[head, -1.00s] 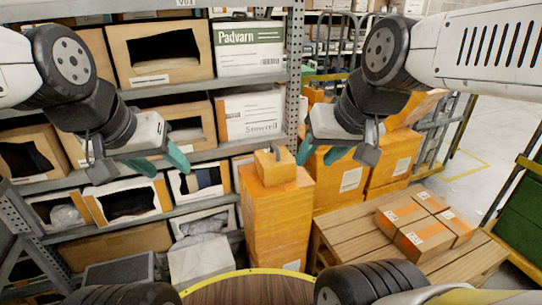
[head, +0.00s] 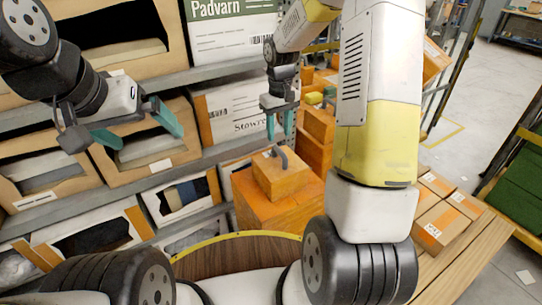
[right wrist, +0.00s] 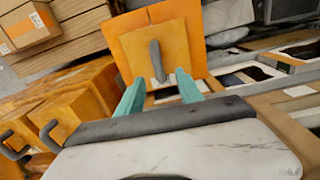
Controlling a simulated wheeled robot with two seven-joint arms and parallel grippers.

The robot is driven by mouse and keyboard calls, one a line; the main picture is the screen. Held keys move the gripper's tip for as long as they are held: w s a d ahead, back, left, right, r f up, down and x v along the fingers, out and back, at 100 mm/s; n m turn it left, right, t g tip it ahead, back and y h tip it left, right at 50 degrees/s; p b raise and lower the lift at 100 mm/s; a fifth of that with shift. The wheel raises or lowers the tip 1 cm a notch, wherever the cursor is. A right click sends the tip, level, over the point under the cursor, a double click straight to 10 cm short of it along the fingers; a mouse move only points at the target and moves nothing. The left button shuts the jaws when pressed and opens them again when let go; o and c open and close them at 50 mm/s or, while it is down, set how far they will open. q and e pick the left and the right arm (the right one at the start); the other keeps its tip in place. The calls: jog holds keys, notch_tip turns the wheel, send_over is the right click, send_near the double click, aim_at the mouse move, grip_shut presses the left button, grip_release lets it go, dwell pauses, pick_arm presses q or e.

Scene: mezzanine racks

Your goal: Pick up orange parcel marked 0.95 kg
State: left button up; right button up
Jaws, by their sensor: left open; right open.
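An orange parcel (head: 284,180) with a dark upright handle sits on a larger orange box (head: 290,212) in the head view. No weight mark is legible on it. My right gripper (head: 279,126) is open, fingers pointing down, just above the parcel. In the right wrist view the parcel (right wrist: 188,40) and its handle lie ahead of the right gripper (right wrist: 158,88), the handle lined up between the two teal fingers. I cannot tell whether they touch it. My left gripper (head: 139,130) is open and empty in front of the shelves, well left of the parcel.
Shelves (head: 120,178) with open boxes fill the left. More orange parcels (head: 318,124) stand behind the right gripper; two dark handles show at left in the right wrist view. Brown cartons (head: 440,222) lie on a pallet (head: 462,262) at right. Open floor (head: 495,100) lies beyond.

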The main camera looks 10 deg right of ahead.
aim_at(280, 149)
jog(key=f, duration=0.9)
jog(key=shift+d, duration=0.2)
jog(key=shift+r, duration=0.1)
grip_shut()
jog(key=shift+w+r, duration=0.1)
dwell(0.9)
